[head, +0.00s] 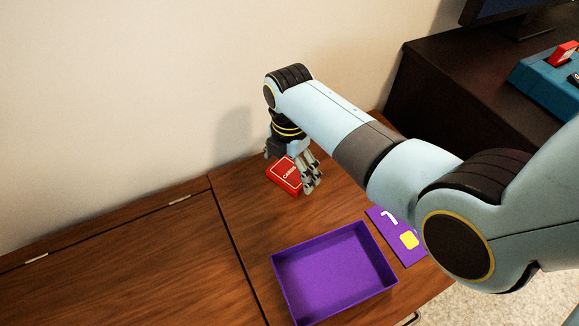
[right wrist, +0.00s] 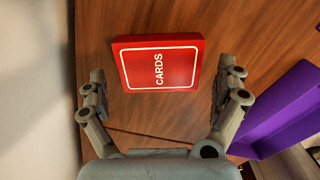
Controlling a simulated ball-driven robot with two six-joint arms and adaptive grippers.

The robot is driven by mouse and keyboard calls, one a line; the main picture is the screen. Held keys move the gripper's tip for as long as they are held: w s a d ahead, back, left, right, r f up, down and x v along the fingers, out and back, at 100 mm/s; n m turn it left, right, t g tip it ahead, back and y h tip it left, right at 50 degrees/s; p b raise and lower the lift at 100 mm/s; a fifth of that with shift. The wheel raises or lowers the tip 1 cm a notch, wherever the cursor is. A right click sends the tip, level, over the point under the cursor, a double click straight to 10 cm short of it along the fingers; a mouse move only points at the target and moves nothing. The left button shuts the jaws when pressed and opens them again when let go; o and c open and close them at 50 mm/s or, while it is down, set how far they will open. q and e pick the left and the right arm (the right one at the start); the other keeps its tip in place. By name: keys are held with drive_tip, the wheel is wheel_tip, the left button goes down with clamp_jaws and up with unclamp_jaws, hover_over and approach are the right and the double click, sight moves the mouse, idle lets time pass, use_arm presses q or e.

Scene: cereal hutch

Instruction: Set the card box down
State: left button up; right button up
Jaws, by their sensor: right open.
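The red card box (head: 283,176), with a white border and the word CARDS, lies flat on the wooden hutch top near the wall. My right gripper (head: 309,183) is right over it, pointing down. In the right wrist view the card box (right wrist: 157,64) lies ahead of and between the two fingers of the right gripper (right wrist: 160,95). The fingers are spread, with gaps showing on both sides of the box. The left gripper is not in view.
An open, empty purple tray (head: 335,270) sits at the front of the wooden top (head: 235,215). A purple panel with a yellow square (head: 385,219) lies beside it. A dark cabinet (head: 425,85) with a blue object (head: 545,85) stands at right. The left wooden surface is clear.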

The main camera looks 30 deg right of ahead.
sight(289, 172)
wheel_tip(289, 172, up, 5)
drive_tip(key=shift+w+f+p, duration=0.1)
drive_tip(key=shift+f+p, duration=0.05)
drive_tip(key=shift+p, duration=0.75)
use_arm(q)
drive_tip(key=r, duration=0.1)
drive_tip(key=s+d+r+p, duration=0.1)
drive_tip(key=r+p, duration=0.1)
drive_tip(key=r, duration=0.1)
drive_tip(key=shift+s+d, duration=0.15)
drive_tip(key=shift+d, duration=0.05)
use_arm(e)
wheel_tip(289, 172, up, 6)
drive_tip(key=shift+s, duration=0.2)
